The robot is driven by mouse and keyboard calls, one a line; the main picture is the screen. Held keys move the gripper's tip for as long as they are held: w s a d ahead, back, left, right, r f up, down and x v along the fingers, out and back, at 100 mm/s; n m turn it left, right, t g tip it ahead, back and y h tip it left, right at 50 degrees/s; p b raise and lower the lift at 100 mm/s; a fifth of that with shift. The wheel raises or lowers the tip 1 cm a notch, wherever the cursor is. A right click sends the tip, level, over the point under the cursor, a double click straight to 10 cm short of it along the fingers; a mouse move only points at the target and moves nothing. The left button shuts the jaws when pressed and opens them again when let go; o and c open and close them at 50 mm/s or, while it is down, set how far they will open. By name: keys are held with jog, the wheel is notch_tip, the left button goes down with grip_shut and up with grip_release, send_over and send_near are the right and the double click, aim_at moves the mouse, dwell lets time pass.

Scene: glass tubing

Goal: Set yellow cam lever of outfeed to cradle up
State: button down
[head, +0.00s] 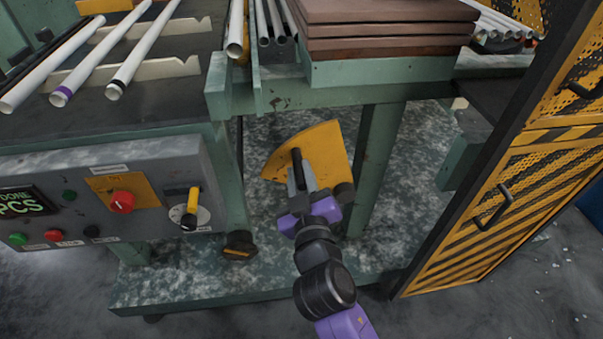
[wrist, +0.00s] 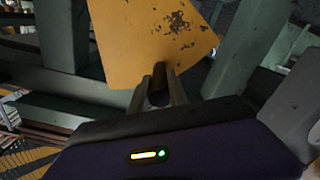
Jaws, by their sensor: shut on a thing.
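The yellow cam (head: 328,148) is a fan-shaped plate under the outfeed bench, between its green legs. A dark round handle (head: 296,158) stands out from its left part. My gripper (head: 302,182) reaches up from below, with its two grey fingers shut on the handle. In the wrist view the chipped yellow plate (wrist: 145,45) fills the upper middle, and the handle (wrist: 159,78) sits between the fingertips. The fingers and handle hide part of the plate.
Left is a grey control panel (head: 60,170) with a red knob (head: 122,202) and a small yellow-handled switch (head: 192,203). Glass tubes (head: 145,45) and brown stacked boards (head: 385,30) lie above. A yellow-black mesh guard door (head: 495,215) stands right. A green leg (head: 375,165) is close beside the cam.

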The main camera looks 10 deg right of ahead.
jog(key=c, duration=1.3)
grip_release()
jog(key=shift+o, duration=0.2)
jog(key=s, duration=0.7)
jog(key=shift+s, duration=0.4)
